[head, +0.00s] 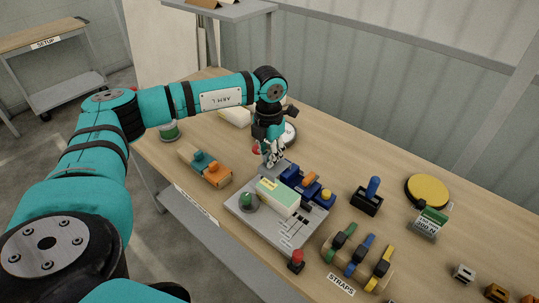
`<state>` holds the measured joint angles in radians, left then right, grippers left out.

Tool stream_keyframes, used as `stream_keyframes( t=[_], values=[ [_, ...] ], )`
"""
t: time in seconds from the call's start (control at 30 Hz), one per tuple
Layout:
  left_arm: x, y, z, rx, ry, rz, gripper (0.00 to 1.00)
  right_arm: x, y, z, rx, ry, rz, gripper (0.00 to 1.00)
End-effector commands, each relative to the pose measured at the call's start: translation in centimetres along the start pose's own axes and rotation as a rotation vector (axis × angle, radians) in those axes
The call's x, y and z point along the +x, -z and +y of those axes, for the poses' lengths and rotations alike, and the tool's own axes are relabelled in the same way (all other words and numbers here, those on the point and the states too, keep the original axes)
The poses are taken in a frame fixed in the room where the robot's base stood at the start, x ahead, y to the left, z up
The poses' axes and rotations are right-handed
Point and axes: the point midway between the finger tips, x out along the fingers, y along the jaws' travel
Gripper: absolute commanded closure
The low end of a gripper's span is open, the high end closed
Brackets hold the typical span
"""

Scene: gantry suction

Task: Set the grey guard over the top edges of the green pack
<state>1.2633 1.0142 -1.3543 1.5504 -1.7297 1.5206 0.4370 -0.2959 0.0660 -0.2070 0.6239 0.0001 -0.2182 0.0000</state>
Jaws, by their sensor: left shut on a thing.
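The green pack (276,191), a block with a pale side, lies on a light grey plate (262,228) in the middle of the table. My left gripper (274,158) points down just behind the pack, apart from it. It is shut on a small grey piece at its fingertips, which looks like the grey guard (275,162); the fingers hide much of its shape. The top of the pack looks bare. My right gripper is not in view.
A green knob (248,202) and a blue fixture with a yellow knob (326,194) flank the pack. A red button (296,260) is at the plate's front corner. Coloured straps (358,254) stand to the right. An orange and teal item (208,168) lies left.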

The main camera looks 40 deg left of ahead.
Motion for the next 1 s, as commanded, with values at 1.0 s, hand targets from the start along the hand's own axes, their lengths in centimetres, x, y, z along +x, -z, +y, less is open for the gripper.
stream_keyframes(
  t=[1.0],
  values=[
    [5.8, 0.0, 0.0, 0.001, 0.0, 0.0, 1.0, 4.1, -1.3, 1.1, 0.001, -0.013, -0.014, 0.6]
  ],
)
